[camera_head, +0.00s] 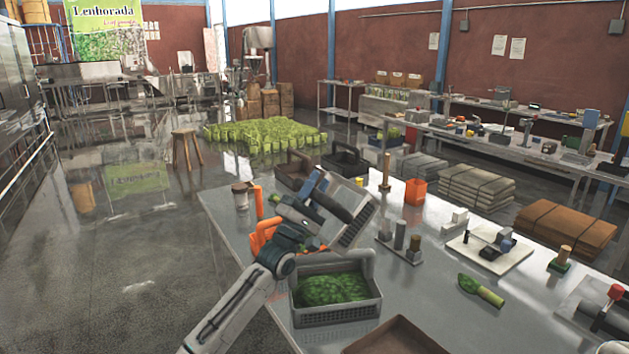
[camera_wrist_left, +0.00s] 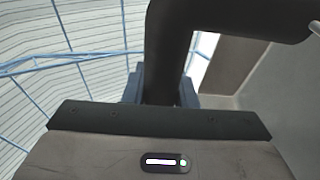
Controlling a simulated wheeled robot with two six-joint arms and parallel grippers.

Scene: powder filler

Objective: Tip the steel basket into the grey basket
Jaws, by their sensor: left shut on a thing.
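The steel basket (camera_head: 352,224) hangs tilted steeply in the air above the back of the grey basket. My left gripper (camera_head: 318,204) is shut on its dark handle, which fills the upper middle of the left wrist view (camera_wrist_left: 172,55). The steel basket's grey wall shows at the right of that view (camera_wrist_left: 285,95); its inside is hidden from the head view. The grey basket (camera_head: 337,314) stands upright on the table with green leafy pieces (camera_head: 331,288) inside. I cannot tell whether pieces are falling. My right gripper is not in view.
The metal table (camera_head: 425,270) carries a brown tray (camera_head: 398,338) in front, dark crates (camera_head: 347,160) behind, an orange bin (camera_head: 415,191) and a white board (camera_head: 489,248) to the right. A green bundle (camera_head: 481,290) lies there too. Free tabletop lies right of the grey basket.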

